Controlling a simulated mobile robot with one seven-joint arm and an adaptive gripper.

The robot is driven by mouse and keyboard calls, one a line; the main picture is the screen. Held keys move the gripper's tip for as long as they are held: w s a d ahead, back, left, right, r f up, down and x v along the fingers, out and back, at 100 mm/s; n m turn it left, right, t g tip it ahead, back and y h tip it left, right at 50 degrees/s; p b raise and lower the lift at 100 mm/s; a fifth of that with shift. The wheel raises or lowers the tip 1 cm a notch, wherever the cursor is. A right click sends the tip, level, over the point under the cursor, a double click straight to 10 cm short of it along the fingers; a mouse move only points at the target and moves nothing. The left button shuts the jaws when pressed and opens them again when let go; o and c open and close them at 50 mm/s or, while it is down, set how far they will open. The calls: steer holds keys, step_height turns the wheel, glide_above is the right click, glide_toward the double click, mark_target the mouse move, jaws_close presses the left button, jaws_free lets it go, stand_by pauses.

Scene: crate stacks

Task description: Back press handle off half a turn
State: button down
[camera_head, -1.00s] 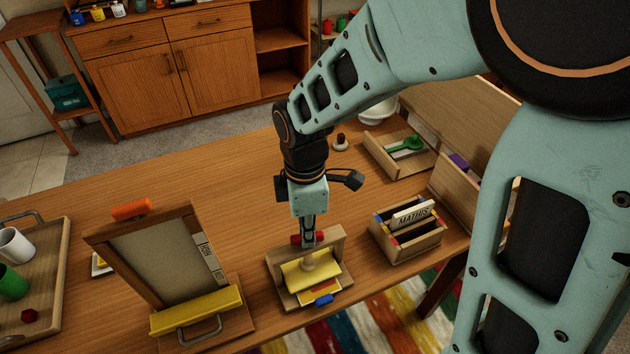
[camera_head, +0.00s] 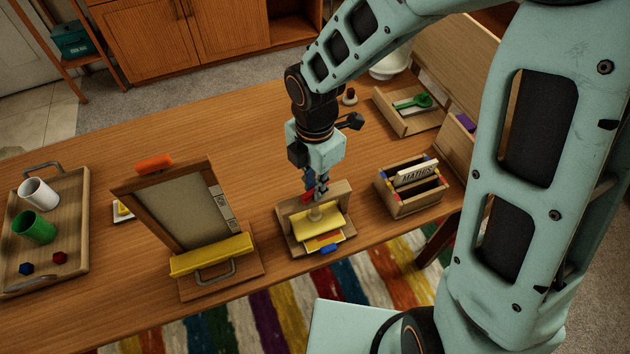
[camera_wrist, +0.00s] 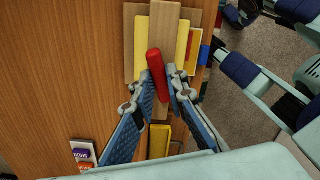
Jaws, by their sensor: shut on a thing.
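The small wooden press (camera_head: 286,222) stands near the table's front edge, with a yellow plate (camera_head: 331,224) under its wooden beam. Its red bar handle (camera_head: 308,189) sits above the beam, and a pale screw post (camera_head: 315,213) shows below. In the wrist view the red handle (camera_wrist: 155,62) runs roughly lengthwise over the beam (camera_wrist: 165,18). My gripper (camera_wrist: 160,84) has one blue-padded finger on each side of the handle, shut on its near part. In the head view my gripper (camera_head: 320,188) comes down from above, and the fingers partly hide the handle.
A framed board with a yellow clamp bar (camera_head: 212,254) stands left of the press. A wooden box (camera_head: 412,203) with a name plate stands close on the right. A tray (camera_head: 77,240) with cups is at far left. The table behind the press is clear.

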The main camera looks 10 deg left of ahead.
stand_by(0.3)
steer(key=c, duration=1.9)
jaws_free()
steer(key=shift+c, duration=0.2)
step_height(320, 180, up, 12)
